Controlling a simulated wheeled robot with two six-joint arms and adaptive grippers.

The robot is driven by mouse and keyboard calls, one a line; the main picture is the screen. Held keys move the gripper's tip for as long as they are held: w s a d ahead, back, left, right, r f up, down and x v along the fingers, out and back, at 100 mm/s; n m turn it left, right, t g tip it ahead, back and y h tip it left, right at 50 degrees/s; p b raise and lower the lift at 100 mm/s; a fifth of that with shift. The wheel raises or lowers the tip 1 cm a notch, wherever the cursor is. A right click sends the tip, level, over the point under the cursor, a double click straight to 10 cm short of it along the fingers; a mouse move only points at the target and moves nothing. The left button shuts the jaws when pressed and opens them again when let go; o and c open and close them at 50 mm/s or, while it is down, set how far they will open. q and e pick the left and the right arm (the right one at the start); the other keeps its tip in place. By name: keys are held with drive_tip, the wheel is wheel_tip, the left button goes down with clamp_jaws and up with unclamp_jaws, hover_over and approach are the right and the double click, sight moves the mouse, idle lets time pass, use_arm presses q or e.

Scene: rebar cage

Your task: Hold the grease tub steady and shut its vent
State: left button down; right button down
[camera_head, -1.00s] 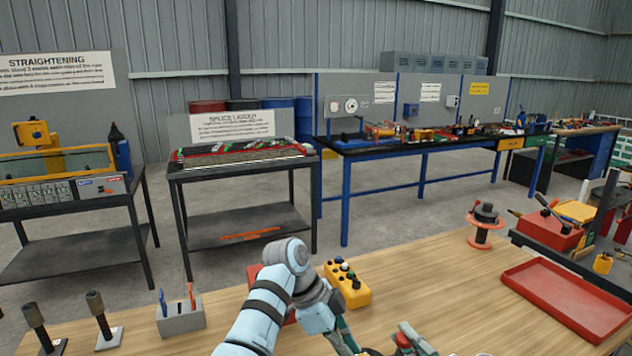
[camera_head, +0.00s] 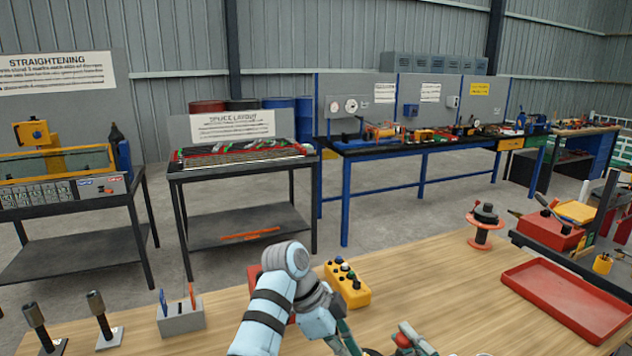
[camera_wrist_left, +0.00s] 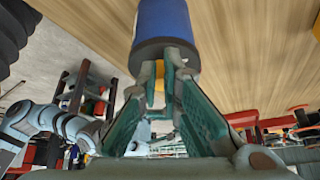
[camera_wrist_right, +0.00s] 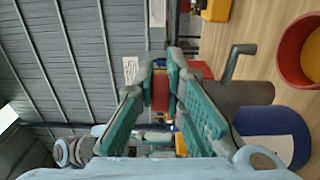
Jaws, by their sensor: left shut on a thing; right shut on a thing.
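In the left wrist view a blue cylinder with a dark grey end (camera_wrist_left: 163,22), seemingly the grease tub, stands right at the fingertips. My left gripper (camera_wrist_left: 167,68) is shut on its grey end; the exact contact is partly hidden by the fingers. In the right wrist view my right gripper (camera_wrist_right: 162,75) is shut on a small red part (camera_wrist_right: 160,92), seemingly the vent's. Beside it are a grey cylinder with a bent grey pipe (camera_wrist_right: 245,93) and a blue round body (camera_wrist_right: 275,128). In the head view my right gripper (camera_head: 408,343) shows at the bottom edge; the tub is mostly out of frame.
A red bowl (camera_wrist_right: 297,45) is near the right gripper. The table between spool and button box is clear.

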use_arm(q)
drive_tip(key=shift+s+d+f, duration=0.15)
drive_tip(key=shift+s+f, duration=0.1)
drive_tip(key=shift+s, duration=0.3)
wheel_tip(320, 180, up, 6)
drive_tip(key=shift+w+a+r, duration=0.15)
drive_tip(key=shift+w+a, duration=0.1)
drive_tip(key=shift+a, duration=0.15)
